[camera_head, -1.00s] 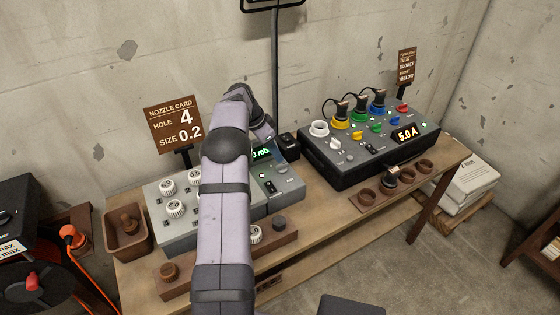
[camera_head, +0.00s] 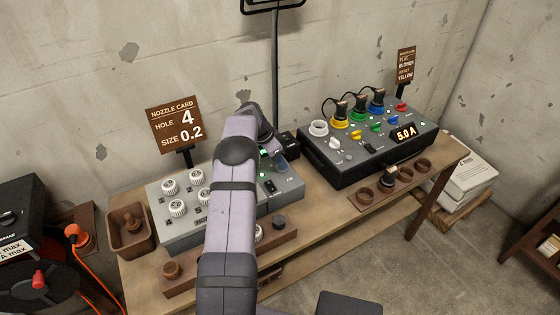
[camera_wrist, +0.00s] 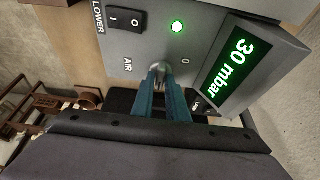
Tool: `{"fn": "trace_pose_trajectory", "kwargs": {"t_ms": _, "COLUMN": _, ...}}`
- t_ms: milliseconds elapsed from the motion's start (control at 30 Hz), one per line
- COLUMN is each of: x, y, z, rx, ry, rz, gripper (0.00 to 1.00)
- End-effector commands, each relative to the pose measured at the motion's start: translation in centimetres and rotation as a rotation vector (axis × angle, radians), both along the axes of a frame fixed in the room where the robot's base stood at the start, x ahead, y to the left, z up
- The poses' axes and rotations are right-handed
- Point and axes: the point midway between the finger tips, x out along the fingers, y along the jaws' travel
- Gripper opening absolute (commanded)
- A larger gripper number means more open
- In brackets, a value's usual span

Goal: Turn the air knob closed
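The air knob (camera_wrist: 158,68) is a small grey knob on the grey blower panel (camera_wrist: 145,47), between the printed words AIR and 0 in the wrist view. My gripper (camera_wrist: 160,80) has its teal fingertips on either side of the knob and looks closed on it. The fingers hide most of the knob, so its pointer cannot be read. The display (camera_wrist: 240,65) beside it reads 30 mbar. A green lamp (camera_wrist: 177,27) is lit. In the head view my gripper (camera_head: 280,163) is at the blower panel (camera_head: 285,189), partly hidden by my arm.
A black rocker switch (camera_wrist: 126,20) sits near the knob. Left of my arm, white knobs (camera_head: 178,208) stand on a grey box. To the right is a panel with coloured plugs (camera_head: 370,155). A nozzle card (camera_head: 175,122) stands behind.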

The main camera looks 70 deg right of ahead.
Motion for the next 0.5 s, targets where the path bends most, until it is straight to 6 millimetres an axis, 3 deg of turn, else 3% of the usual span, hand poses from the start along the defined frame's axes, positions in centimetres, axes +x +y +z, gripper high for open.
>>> {"fn": "trace_pose_trajectory", "kwargs": {"t_ms": 500, "x": -0.07, "y": 0.08, "z": -0.09, "rx": 0.001, "ry": 0.000, "rz": 0.052, "gripper": 0.00}}
